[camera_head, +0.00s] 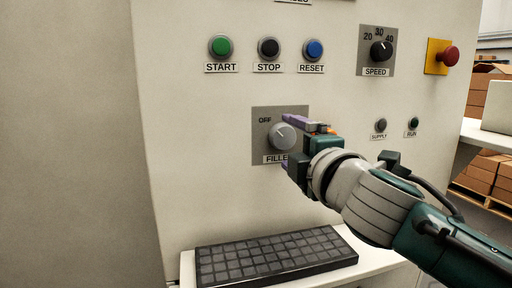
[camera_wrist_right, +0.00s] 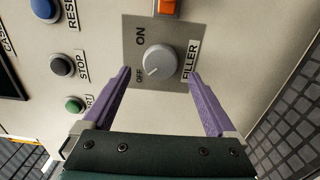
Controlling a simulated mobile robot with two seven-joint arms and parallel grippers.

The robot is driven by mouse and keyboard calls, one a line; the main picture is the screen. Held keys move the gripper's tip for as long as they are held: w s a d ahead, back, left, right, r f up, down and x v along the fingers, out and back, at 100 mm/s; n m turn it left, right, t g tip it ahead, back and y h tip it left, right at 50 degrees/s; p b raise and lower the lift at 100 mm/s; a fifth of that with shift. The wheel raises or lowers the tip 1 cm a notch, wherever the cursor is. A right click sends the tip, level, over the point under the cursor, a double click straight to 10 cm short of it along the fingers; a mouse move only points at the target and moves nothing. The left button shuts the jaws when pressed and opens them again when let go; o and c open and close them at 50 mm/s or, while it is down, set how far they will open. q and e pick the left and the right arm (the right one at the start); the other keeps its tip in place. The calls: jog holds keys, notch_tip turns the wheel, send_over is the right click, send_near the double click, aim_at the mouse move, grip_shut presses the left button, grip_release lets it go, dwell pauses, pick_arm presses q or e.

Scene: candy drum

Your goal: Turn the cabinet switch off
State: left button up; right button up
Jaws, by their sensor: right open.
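The cabinet switch, a round grey FILLER knob (camera_head: 282,136), sits on a grey plate (camera_head: 260,152) on the cabinet front. In the right wrist view the knob (camera_wrist_right: 160,62) is between OFF and ON labels, and its light mark appears to point toward OFF. My right gripper (camera_head: 291,143) is open, with one purple finger above and one below the knob in the head view. In the right wrist view its fingers (camera_wrist_right: 159,78) are on either side of the knob, with gaps visible. Contact cannot be told. My left gripper is not in view.
START (camera_head: 221,46), STOP (camera_head: 268,47) and RESET (camera_head: 313,49) buttons are above. A SPEED dial (camera_head: 381,51) and red button (camera_head: 448,56) are at the upper right. An orange part (camera_wrist_right: 165,9) is beside the switch plate.

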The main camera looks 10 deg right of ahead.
jog(key=s, duration=0.7)
jog(key=shift+d+p, duration=0.15)
jog(key=shift+p, duration=0.15)
jog(key=shift+s, duration=0.1)
